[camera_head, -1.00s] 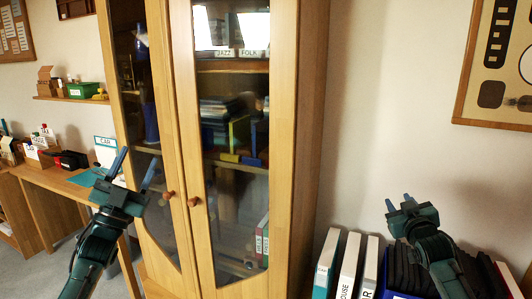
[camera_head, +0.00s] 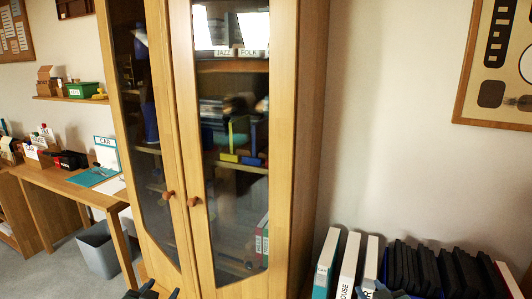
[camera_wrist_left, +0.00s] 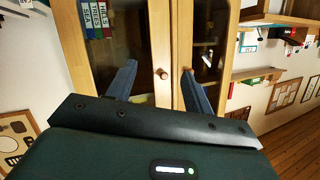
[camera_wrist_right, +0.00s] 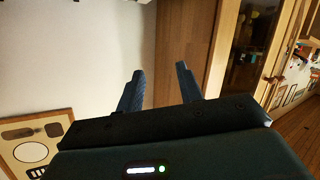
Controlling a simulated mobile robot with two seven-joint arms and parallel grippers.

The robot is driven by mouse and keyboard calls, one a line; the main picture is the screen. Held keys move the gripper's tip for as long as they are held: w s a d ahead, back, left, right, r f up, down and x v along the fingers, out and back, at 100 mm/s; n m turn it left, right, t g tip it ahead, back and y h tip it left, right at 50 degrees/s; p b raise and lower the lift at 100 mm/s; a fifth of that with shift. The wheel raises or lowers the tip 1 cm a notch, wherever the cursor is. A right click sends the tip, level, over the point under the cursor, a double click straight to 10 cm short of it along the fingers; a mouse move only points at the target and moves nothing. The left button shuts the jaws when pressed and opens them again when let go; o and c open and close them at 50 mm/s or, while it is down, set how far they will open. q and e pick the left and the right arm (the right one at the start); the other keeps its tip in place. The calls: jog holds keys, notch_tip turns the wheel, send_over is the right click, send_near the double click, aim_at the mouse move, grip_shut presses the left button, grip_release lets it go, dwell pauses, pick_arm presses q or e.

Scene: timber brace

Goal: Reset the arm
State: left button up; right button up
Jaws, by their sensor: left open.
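My left gripper (camera_head: 152,291) shows only at the bottom edge of the head view, low in front of the cabinet. In the left wrist view its two fingers (camera_wrist_left: 159,67) stand apart with nothing between them, pointing toward the cabinet doors. My right gripper (camera_head: 373,291) shows just its tips at the bottom edge of the head view, by the binders. In the right wrist view its fingers (camera_wrist_right: 160,68) are apart and empty, facing the wall and the cabinet's side. Most of both arms is out of the head view.
A tall wooden cabinet (camera_head: 300,120) with closed glass doors stands in the middle. White binders (camera_head: 348,265) and a box of black folders (camera_head: 430,270) are at lower right. A desk (camera_head: 75,190) and a grey bin (camera_head: 98,250) are at left.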

pick_arm(q)
jog(key=s+d+f+g+h, duration=0.1)
jog(key=s+d+f, duration=0.2)
jog(key=s, duration=0.6)
jog(key=s+d+f+g, duration=0.1)
jog(key=s+d+f, duration=0.2)
jog(key=s, duration=0.6)
jog(key=s+d+f+g+h, duration=0.1)
jog(key=s+d+f+g, duration=0.1)
jog(key=s+d, duration=0.3)
jog(key=s+f, duration=0.1)
jog(key=s, duration=0.3)
jog(key=shift+d+f+n+h, duration=0.25)
jog(key=shift+d+n+h, duration=0.05)
jog(key=shift+n, duration=0.1)
pick_arm(e)
jog(key=s+a+f+g+y, duration=0.1)
jog(key=s+a+f, duration=0.2)
jog(key=s, duration=0.6)
jog(key=s+a+f+g, duration=0.1)
jog(key=s+a+f, duration=0.2)
jog(key=s, duration=0.6)
jog(key=s+a+f+g+y, duration=0.1)
jog(key=s+a+f+g, duration=0.1)
jog(key=s+a, duration=0.3)
jog(key=s+f, duration=0.1)
jog(key=s, duration=0.3)
jog(key=shift+a+f+m+y, duration=0.3)
jog(key=shift+m, duration=0.1)
jog(key=shift+s, duration=0.1)
